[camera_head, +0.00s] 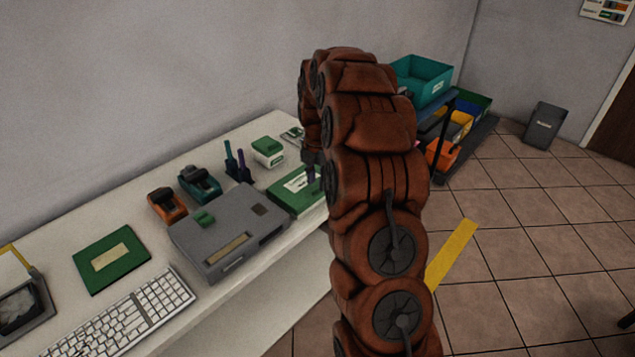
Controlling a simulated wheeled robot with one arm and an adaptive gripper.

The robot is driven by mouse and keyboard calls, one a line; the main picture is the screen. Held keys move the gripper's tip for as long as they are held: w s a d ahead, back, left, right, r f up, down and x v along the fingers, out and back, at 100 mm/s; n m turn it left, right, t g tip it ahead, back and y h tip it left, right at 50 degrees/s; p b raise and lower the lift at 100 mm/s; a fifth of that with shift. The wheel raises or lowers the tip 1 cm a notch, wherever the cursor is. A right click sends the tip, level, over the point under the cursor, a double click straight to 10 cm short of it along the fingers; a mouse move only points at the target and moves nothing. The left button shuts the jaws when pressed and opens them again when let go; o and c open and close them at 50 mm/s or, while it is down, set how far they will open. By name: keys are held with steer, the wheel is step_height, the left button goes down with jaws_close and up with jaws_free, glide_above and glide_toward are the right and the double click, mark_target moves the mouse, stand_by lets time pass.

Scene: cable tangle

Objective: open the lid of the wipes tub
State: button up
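A small white tub with a green lid (269,151) stands at the back of the white bench, left of my arm. It looks like the wipes tub, and its lid appears shut, though it is small in view. My red-brown arm rises in front and bends down over the bench. At its end, a dark part of my gripper (312,157) shows partly, right of the tub and apart from it. My arm hides the rest, so its fingers cannot be made out.
A grey case (230,230), a keyboard (125,315), a green book-like item (111,259) and a green box (297,189) lie on the bench. Orange (167,204) and teal (200,184) devices stand behind the case. A cart with coloured bins (424,80) stands beyond my arm. Floor at right is mostly clear.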

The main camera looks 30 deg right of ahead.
steer(key=shift+f, duration=1.05)
jaws_close()
